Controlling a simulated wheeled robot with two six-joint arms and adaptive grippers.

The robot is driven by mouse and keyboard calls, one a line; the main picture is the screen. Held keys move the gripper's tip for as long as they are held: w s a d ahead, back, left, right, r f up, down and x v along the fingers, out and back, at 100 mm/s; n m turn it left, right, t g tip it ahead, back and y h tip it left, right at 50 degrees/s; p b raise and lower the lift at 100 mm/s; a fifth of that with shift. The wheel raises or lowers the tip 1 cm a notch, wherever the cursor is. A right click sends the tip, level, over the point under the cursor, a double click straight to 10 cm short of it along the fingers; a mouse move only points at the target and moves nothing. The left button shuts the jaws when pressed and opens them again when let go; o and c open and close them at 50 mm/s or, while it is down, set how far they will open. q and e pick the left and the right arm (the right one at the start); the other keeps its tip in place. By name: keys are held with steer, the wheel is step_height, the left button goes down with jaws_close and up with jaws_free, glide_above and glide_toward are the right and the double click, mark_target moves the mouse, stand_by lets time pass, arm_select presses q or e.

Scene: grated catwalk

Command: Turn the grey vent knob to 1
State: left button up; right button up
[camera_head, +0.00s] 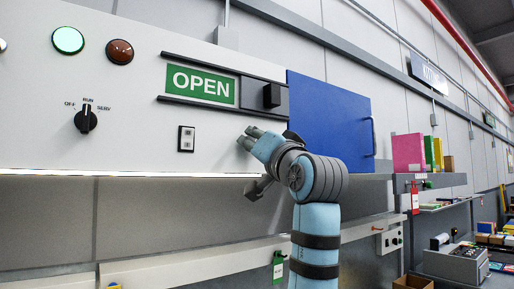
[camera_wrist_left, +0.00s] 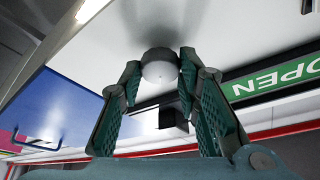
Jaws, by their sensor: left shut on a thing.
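A round knob with a grey rim and pale face (camera_wrist_left: 160,68) stands out from the white panel (camera_head: 140,130), between the OPEN sign and the blue door. My left gripper (camera_wrist_left: 159,78) has its two fingers around it in the left wrist view, one on each side. In the head view my left gripper (camera_head: 246,140) reaches up to the panel's lower part. There the knob is not clearly visible, and no scale or number around it can be read. My right gripper is not in view.
A green OPEN sign (camera_head: 201,84) sits beside a black slide handle (camera_head: 271,95). A blue door (camera_head: 330,120) is right of it. A black selector (camera_head: 86,121) points to RUN, below a green lamp (camera_head: 68,40) and a red-brown lamp (camera_head: 120,51). A small switch plate (camera_head: 186,139) is left of my gripper.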

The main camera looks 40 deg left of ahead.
arm_select(q)
steer(key=shift+m+t+h, duration=0.3)
steer(key=shift+m+h, duration=0.2)
steer(key=shift+m, duration=0.8)
steer(key=o, duration=1.2)
steer(key=shift+c, duration=0.2)
steer(key=shift+s, duration=0.1)
steer(key=v, duration=1.1)
steer(key=shift+s+d, duration=0.15)
steer(key=shift+d, duration=0.1)
steer(key=shift+f, duration=0.1)
